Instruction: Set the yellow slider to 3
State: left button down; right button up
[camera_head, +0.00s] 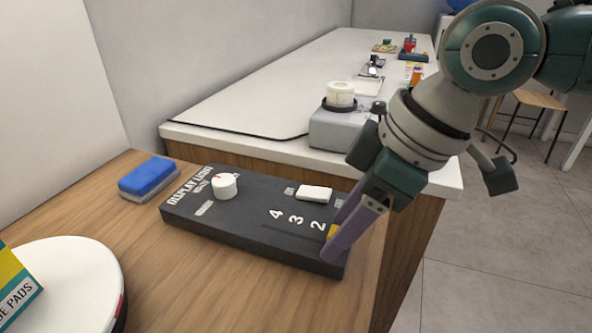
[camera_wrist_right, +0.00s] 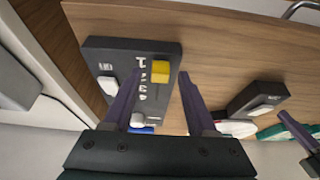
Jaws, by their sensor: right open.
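The yellow slider (camera_head: 332,231) is a small block on a black control box (camera_head: 245,240) marked DISPLAY LIGHT. It sits at the right end of its scale, past the 2, near the 1 that shows in the wrist view. The wrist view shows the yellow slider (camera_wrist_right: 161,72) whole. My right gripper (camera_head: 343,230) is open, its purple fingers pointing down at the slider. In the wrist view the fingertips of the right gripper (camera_wrist_right: 158,79) lie either side of the slider with gaps; contact cannot be told. The fingers partly hide it in the head view.
The box also carries a white knob (camera_head: 225,186) and a white switch (camera_head: 314,193). A blue sponge (camera_head: 148,177) lies behind its left end. A round white object (camera_head: 70,285) is front left. A grey appliance (camera_head: 335,130) stands on the white counter behind.

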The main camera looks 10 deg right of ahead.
jog(key=shift+f, duration=0.2)
jog(key=shift+c, duration=0.4)
grip_shut()
dwell(0.9)
